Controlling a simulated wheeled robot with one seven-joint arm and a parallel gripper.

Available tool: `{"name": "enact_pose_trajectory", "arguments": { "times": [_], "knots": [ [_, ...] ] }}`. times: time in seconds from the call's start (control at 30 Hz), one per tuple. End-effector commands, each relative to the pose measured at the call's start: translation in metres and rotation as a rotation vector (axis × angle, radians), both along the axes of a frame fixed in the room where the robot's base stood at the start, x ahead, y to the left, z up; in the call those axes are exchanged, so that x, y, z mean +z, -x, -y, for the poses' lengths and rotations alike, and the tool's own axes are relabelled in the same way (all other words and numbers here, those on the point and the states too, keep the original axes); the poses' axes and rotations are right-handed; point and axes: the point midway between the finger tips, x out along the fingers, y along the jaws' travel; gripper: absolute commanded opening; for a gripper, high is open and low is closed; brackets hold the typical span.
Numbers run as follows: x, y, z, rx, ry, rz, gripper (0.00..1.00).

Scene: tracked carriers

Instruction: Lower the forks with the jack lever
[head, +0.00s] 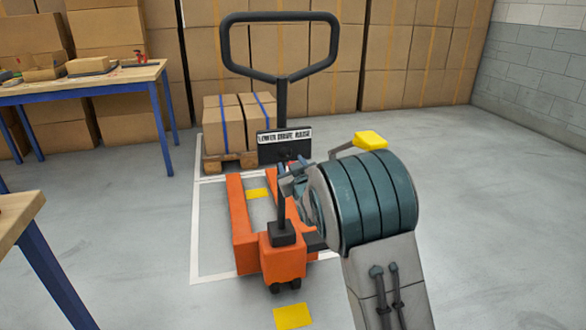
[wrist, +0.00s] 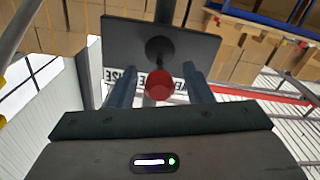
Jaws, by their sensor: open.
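The orange pallet jack (head: 283,260) stands on the floor with its forks (head: 243,225) pointing away from me. Its black loop handle (head: 280,17) rises upright. A black plate (head: 270,152) on the handle post has a label reading LOWER DRIVE RAISE. The jack lever's red knob (wrist: 159,85) stands in front of the plate in the wrist view. My gripper (wrist: 160,88) is open, with one finger on each side of the knob and visible gaps between. In the head view my gripper (head: 292,172) is close to the plate, and my wrist partly hides the right fork.
A pallet (head: 228,164) with strapped cartons stands beyond the forks. A blue-legged workbench (head: 85,83) is at the left, and another table corner (head: 15,215) is nearer. Stacked cartons line the back. The floor at the right is clear.

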Motion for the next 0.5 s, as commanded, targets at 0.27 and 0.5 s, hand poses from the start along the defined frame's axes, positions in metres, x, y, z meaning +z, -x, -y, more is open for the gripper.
{"name": "enact_pose_trajectory", "arguments": {
  "times": [0.27,0.5],
  "knots": [
    [0.002,0.023,0.008,-0.001,0.000,-0.001,0.45],
    [0.002,0.066,0.022,0.000,-0.001,-0.001,0.45]
  ]
}}
